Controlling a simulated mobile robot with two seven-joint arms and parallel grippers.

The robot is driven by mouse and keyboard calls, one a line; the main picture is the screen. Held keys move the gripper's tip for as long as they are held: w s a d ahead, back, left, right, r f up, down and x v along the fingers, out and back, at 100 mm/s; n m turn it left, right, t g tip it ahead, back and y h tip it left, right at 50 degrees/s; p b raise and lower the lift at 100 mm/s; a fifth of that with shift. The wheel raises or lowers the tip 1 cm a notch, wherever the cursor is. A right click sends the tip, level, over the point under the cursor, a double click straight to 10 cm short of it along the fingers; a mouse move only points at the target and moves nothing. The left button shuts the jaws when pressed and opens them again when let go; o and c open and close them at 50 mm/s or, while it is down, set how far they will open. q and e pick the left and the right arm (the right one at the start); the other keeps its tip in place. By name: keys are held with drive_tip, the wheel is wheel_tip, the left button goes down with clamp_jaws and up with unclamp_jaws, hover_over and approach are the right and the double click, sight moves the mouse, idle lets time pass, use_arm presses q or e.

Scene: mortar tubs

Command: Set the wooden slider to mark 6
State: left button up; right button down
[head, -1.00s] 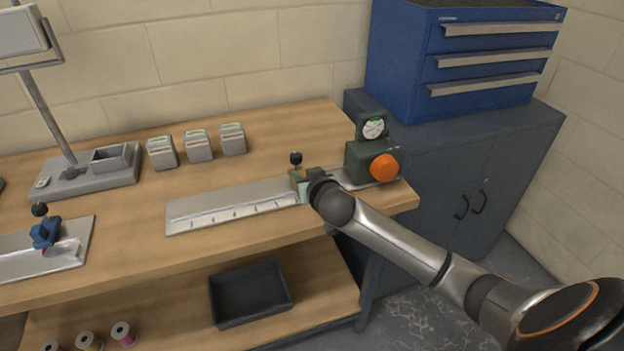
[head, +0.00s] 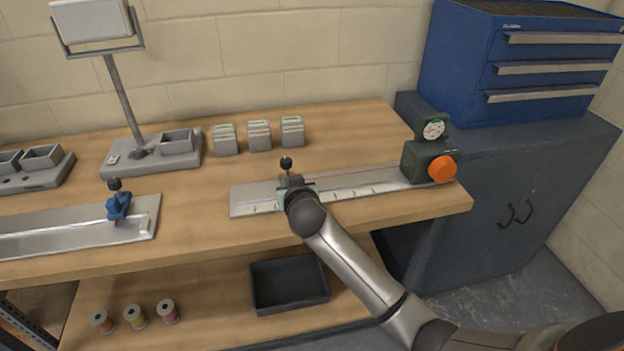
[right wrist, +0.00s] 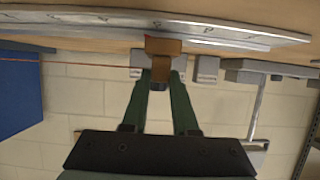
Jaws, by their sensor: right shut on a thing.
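The wooden slider (right wrist: 163,47) is a brown block on the pale metal rail (right wrist: 235,36) in the right wrist view, which shows the scene upside down. My right gripper (right wrist: 163,75) is shut on it with its dark green fingers. In the head view, my right gripper (head: 291,190) is at the left part of the rail (head: 390,181) and mostly hides the slider; a black knob (head: 286,163) stands up just behind. The printed marks along the rail are too small to read. My left gripper is not in view.
A green gauge block with a dial and orange knob (head: 442,168) stands at the rail's right end; a thin red line runs towards it. Grey boxes (head: 259,135) stand behind the rail. Another rail with a blue slider (head: 118,208) lies to the left.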

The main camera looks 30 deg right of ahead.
drive_tip(key=a, duration=0.2)
drive_tip(key=w+a, duration=0.1)
drive_tip(key=a, duration=0.1)
drive_tip(key=a+b, duration=0.1)
drive_tip(key=a, duration=0.1)
drive_tip(key=shift+w+a, duration=0.1)
drive_tip(key=shift+w, duration=0.15)
drive_tip(key=c, duration=0.7)
unclamp_jaws()
